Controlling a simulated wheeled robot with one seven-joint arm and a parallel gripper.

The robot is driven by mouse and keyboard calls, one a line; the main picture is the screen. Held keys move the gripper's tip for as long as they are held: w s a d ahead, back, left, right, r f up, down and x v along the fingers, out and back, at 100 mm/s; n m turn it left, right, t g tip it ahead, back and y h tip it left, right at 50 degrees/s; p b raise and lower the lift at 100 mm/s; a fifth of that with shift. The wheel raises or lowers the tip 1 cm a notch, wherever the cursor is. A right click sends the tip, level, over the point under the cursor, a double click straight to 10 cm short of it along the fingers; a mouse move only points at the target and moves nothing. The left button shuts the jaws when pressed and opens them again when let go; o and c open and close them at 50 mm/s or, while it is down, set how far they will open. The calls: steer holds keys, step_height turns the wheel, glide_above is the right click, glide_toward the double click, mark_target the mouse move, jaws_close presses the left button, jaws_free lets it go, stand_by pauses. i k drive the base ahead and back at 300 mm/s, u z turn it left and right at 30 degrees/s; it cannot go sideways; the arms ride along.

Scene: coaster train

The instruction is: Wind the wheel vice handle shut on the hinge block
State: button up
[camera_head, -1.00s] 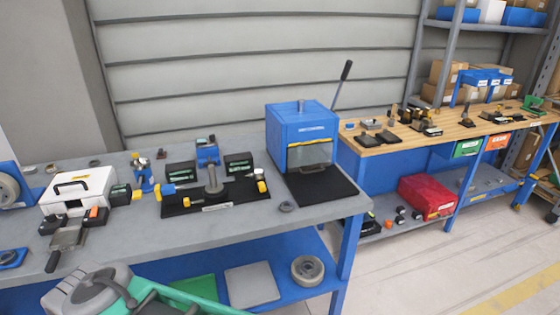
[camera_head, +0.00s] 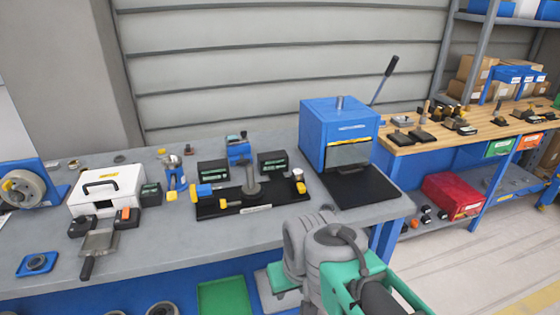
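A black base plate (camera_head: 285,204) lies on the grey workbench and carries a grey upright post (camera_head: 251,180), with blue and yellow parts at its left end (camera_head: 202,192) and a silver and yellow part (camera_head: 299,181) at its right end. At the far left stands a blue fixture with a grey wheel (camera_head: 24,190). I cannot tell which of these is the wheel vice, and I cannot make out the handle or hinge block for certain. My grey and green arm rises at the bottom centre, in front of the bench. My gripper cannot be made out.
A blue press (camera_head: 338,125) with a long lever stands at the bench's right end, a black mat (camera_head: 358,188) before it. A white case (camera_head: 110,187) and a grey tool with a black handle (camera_head: 97,243) stand left. A wooden bench (camera_head: 440,140) is beyond.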

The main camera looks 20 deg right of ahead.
mark_target(243, 161)
steer(key=i, duration=1.1)
steer(key=z, duration=0.05)
